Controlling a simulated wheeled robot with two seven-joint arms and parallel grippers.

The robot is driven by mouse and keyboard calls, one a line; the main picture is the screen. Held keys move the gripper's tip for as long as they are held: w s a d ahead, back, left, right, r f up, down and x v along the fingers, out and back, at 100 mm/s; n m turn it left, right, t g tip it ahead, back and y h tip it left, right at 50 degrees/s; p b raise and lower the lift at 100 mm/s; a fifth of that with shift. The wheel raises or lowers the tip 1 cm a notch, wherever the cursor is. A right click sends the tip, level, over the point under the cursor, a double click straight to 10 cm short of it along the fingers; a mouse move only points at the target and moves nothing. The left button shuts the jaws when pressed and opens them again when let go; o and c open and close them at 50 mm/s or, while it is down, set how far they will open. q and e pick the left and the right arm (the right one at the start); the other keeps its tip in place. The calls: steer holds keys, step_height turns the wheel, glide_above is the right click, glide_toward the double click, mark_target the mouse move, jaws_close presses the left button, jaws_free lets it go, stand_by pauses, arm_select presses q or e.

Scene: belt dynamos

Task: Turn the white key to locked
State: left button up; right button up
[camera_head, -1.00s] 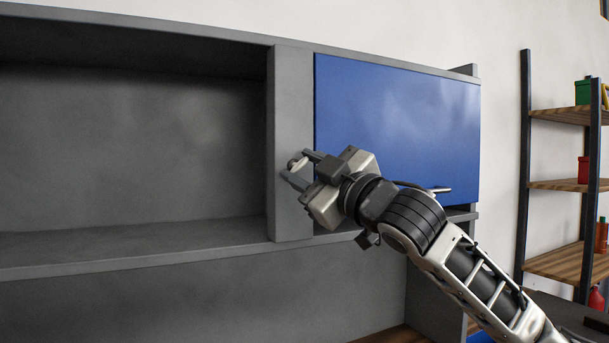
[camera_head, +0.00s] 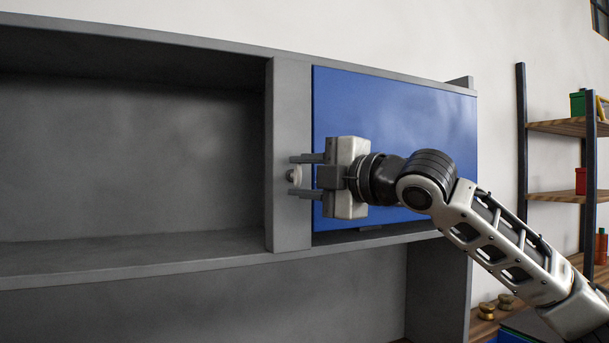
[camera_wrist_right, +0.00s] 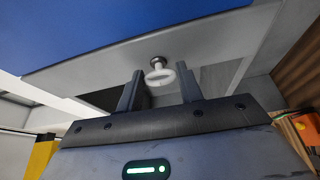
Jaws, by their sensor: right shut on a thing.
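The white key (camera_head: 295,176) is a small pale knob on a short metal stem on the grey upright post, left of the blue panel. In the right wrist view the key (camera_wrist_right: 159,77) shows as a white ring on a round metal base. My right gripper (camera_head: 300,175) reaches it from the right, with one finger above the key and one below, and is shut on it. The gripper hides part of the blue panel. My left gripper is not in view. I cannot read any lock marking.
The blue panel (camera_head: 400,120) fills the right bay of the grey cabinet (camera_head: 289,110). The left bay (camera_head: 130,150) is open and empty. A shelf rack (camera_head: 521,170) with small coloured items stands at the right against the white wall.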

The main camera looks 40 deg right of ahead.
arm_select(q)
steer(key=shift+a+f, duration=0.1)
arm_select(e)
steer(key=shift+n, duration=0.4)
steer(key=o, duration=1)
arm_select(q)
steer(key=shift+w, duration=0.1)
arm_select(e)
steer(key=shift+s, duration=0.1)
steer(key=shift+s+b, duration=0.3)
arm_select(q)
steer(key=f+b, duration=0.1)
steer(key=b, duration=0.2)
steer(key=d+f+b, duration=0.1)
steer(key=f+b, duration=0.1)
steer(key=b, duration=0.1)
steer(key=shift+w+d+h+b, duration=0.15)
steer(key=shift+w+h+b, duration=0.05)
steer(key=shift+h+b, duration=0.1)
arm_select(e)
steer(key=s, duration=0.5)
steer(key=s+d, duration=0.1)
steer(key=s, duration=0.9)
steer(key=shift+s+d, duration=0.1)
steer(key=shift+d, duration=0.05)
